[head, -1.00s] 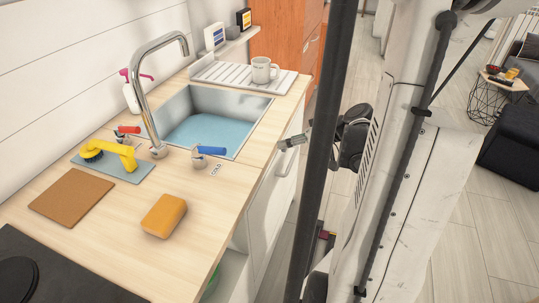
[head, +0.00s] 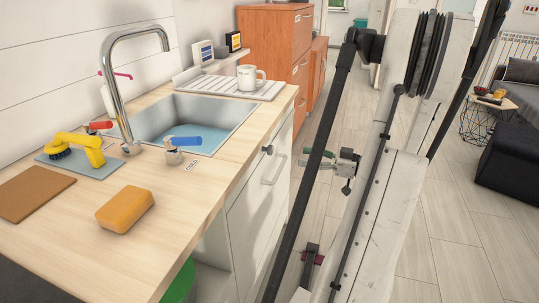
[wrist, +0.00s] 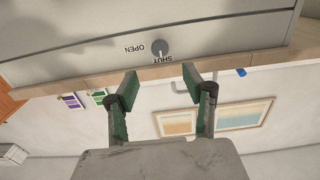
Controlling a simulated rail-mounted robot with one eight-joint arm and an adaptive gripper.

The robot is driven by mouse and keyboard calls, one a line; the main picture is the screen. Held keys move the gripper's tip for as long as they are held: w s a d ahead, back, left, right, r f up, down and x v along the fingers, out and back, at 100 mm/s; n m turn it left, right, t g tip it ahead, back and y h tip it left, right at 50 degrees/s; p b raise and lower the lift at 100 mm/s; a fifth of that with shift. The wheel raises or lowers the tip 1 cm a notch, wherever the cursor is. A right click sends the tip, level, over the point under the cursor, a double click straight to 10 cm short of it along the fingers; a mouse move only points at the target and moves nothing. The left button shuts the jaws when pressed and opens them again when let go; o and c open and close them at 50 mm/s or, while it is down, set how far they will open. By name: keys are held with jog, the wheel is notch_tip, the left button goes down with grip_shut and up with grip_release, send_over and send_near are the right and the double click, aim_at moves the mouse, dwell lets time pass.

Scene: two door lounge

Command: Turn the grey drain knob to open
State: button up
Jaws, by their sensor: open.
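The grey drain knob (head: 267,150) is on the white cabinet front below the sink's right edge. In the wrist view, which is upside down, the round knob (wrist: 160,48) sits between the labels OPEN and SHUT, and its light mark appears to point at SHUT. My gripper (wrist: 161,77) is open and empty, its two green-and-black fingers spread apart and facing the cabinet front. The knob shows beyond the gap between them, not touched. In the head view my gripper (head: 309,157) is to the right of the knob, partly hidden by a dark bar of mine.
The sink (head: 215,108) holds blue water. A counter edge (wrist: 225,60) runs close to the knob. A bar handle (head: 274,170) is on the cabinet front near it.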

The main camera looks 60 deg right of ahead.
aim_at(272, 151)
jog(key=b+x, duration=0.2)
jog(key=x, duration=0.9)
jog(key=shift+w+a, duration=0.1)
jog(key=shift+w, duration=0.25)
grip_shut()
